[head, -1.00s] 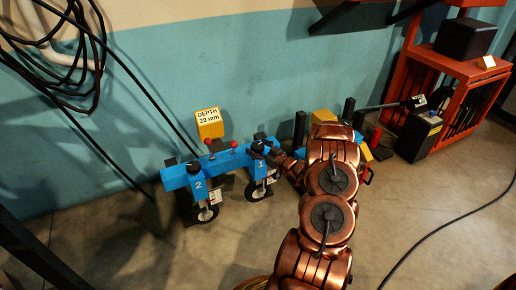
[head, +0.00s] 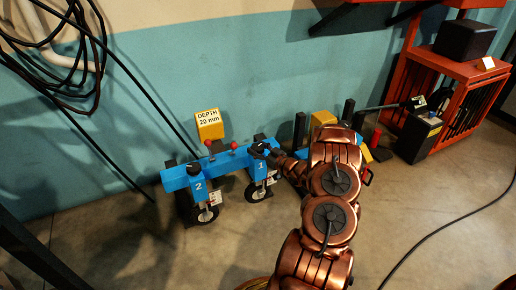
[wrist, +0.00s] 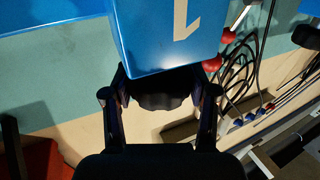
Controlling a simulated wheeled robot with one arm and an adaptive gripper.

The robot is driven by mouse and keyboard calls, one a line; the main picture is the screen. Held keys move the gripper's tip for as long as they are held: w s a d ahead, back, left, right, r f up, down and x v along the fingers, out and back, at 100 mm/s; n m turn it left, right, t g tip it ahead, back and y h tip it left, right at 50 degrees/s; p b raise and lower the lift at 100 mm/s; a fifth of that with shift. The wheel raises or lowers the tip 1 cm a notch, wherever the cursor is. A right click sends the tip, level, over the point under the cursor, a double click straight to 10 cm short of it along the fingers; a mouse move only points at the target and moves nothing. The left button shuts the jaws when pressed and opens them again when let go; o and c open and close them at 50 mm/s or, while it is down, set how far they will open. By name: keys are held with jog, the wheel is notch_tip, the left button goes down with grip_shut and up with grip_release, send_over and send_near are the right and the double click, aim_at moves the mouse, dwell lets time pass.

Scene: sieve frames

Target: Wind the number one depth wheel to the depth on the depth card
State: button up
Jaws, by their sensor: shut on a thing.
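The yellow depth card (head: 209,128) stands behind the blue beam and reads "DEPTH 20 mm". The blue number 1 unit (head: 261,166) has a black-tyred wheel (head: 257,192) below and a small white scale plate (head: 271,178) beside it, too small to read. My gripper (wrist: 160,90) is shut on the black knob (wrist: 160,101) of unit 1, one finger on each side of it. The blue block with a white "1" (wrist: 165,35) fills the top of the wrist view. In the head view, my gripper (head: 271,154) partly hides the knob.
The number 2 unit (head: 198,185) with its own wheel (head: 205,215) is at the left end of the beam. Red-tipped levers (head: 234,145) rise from the beam. Floor in front is clear.

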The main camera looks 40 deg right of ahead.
jog(key=shift+n+y+p, duration=0.35)
jog(key=shift+n+y, duration=0.45)
jog(key=shift+y, duration=0.4)
jog(key=o, duration=1.2)
jog(key=s, duration=0.4)
jog(key=s+d, duration=0.1)
jog(key=s, duration=0.3)
jog(key=s+d, duration=0.1)
jog(key=s, duration=0.3)
jog(key=shift+d, duration=0.1)
jog(key=shift+w, duration=0.1)
